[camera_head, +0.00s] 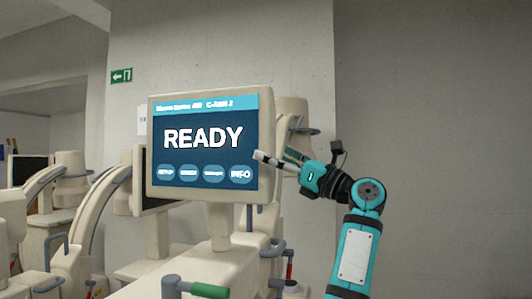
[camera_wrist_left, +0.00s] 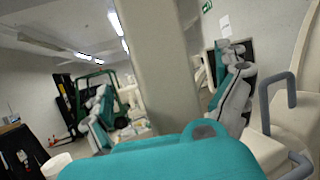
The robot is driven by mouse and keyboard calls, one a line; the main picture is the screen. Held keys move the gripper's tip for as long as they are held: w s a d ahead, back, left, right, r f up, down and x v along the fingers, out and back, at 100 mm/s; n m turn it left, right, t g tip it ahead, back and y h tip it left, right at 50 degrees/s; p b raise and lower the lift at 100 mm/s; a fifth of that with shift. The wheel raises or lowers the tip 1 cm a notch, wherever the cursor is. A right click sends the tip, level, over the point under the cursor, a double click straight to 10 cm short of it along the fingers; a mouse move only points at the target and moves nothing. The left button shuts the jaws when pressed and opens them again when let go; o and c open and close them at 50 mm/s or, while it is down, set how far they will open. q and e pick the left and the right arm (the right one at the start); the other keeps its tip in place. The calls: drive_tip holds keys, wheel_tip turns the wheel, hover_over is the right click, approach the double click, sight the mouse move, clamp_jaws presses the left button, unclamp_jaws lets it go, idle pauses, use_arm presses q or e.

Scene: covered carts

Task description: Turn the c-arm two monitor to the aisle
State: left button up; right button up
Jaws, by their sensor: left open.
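The C-arm 2 monitor (camera_head: 203,147) has a beige frame and a blue screen reading READY, with "C-ARM 2" in its top bar. Its screen faces my head camera, turned slightly. My left gripper (camera_head: 273,157) is open at the right edge of the monitor, with one fingertip overlapping the frame in the picture. I cannot tell whether it touches. In the left wrist view, my teal gripper housing fills the bottom, and a pale upright slab (camera_wrist_left: 160,60) stands close; I cannot tell if it is the monitor's edge. My right gripper is not in view.
Beige C-arm carts with curved arms (camera_head: 103,205) crowd the left. A dark-screened monitor (camera_head: 27,169) stands far left. A green-handled lever (camera_head: 208,290) is low in front. A grey pillar (camera_head: 300,60) rises behind.

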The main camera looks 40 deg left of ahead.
use_arm(q)
drive_tip(key=v, duration=0.8)
drive_tip(key=shift+d, duration=0.3)
drive_tip(key=shift+w+f, duration=0.15)
